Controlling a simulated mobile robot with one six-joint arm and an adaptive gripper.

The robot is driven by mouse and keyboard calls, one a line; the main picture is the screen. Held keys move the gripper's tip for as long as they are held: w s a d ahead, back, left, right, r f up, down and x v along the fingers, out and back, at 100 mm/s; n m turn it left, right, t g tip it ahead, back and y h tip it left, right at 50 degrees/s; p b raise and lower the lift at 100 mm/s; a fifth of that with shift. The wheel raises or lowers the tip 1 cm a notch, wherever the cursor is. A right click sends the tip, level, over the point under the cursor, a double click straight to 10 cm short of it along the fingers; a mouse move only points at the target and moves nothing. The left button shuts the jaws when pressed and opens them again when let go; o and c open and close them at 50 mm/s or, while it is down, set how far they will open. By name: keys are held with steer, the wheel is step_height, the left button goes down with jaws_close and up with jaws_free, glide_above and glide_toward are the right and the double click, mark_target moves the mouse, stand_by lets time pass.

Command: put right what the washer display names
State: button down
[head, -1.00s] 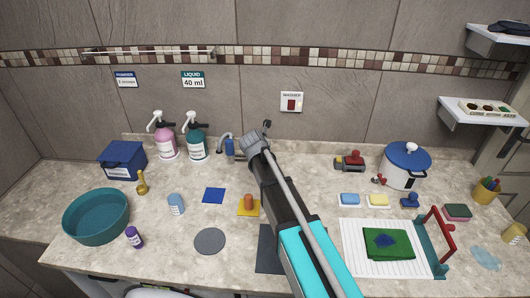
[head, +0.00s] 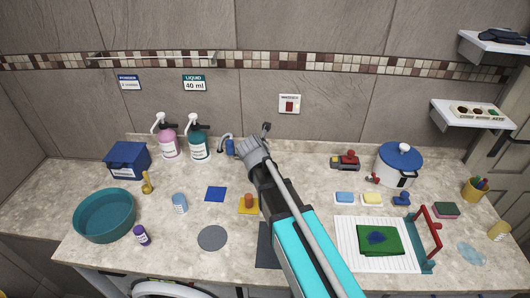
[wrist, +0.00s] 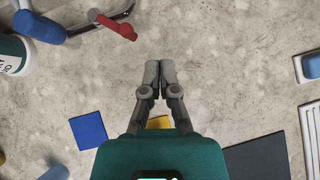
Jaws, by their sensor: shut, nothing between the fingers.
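My gripper (wrist: 160,80) is shut and empty above the bare stone counter in the wrist view; in the head view my arm hides its fingertips. The washer (head: 172,290) shows only as a white round edge below the counter's front; no readable display is in view. A washer switch plate (head: 289,104) with a dark red rocker is on the wall. A pink pump bottle (head: 168,144) and a teal pump bottle (head: 199,145) stand at the back left, beside a blue powder box (head: 127,163). Wall labels read powder (head: 129,82) and liquid 40 ml (head: 194,83).
A teal basin (head: 104,222), purple bottle (head: 142,237) and light blue bottle (head: 180,204) stand left. A blue part with a red lever (wrist: 116,27) is near my gripper.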

steer(key=shift+d+p+v, duration=0.2)
steer(key=shift+p+v, duration=0.3)
steer(key=shift+v, duration=0.55)
steer(key=c, duration=1)
jaws_free()
steer(key=shift+d, duration=0.15)
steer(key=o, duration=0.5)
steer(key=shift+s+d+f+m, duration=0.15)
steer(key=shift+s+d+m, duration=0.15)
steer(key=shift+d+m, duration=0.3)
steer(key=shift+c, duration=0.2)
steer(key=s+d+f+m+g+y, duration=0.1)
steer(key=s+d+m+g, duration=0.3)
steer(key=m, duration=1.1)
steer(key=s+d+f+m+g+y, duration=0.1)
steer(key=s+d+f+m+g, duration=0.2)
steer(key=s+d+m, duration=0.8)
steer(key=s+m+g, duration=0.1)
steer(key=s+m, duration=0.2)
steer(key=m, duration=0.2)
steer(key=shift+s+d+f+y, duration=0.15)
steer(key=shift+d+f+y, duration=0.15)
steer(key=shift+f, duration=0.1)
